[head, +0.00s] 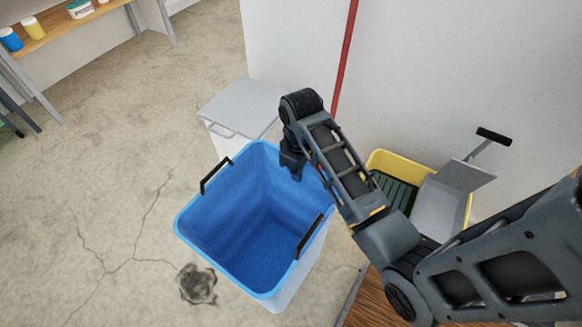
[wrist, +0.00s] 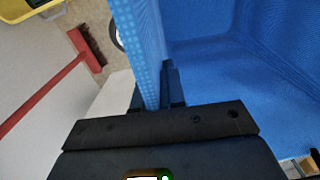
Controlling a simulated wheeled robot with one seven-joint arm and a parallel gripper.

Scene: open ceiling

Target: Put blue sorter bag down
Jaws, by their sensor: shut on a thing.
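The blue sorter bag (head: 262,235) is an open, square bag with a pale lower outside and two black handles, in the middle of the head view. My gripper (head: 291,170) is at its far rim, pointing down. In the wrist view the bag's blue wall (wrist: 138,50) runs between the dark fingers (wrist: 158,88), and my gripper is shut on it. The bag's inside looks empty. Its underside is hidden, so I cannot tell whether it touches the floor.
A white bin with a grey lid (head: 240,105) stands just behind the bag. A yellow mop bucket (head: 405,161) is to the right by the wall. A red-handled broom (wrist: 45,95) leans there. A wooden surface (head: 378,302) is at lower right. Cracked floor (head: 110,220) is free at left.

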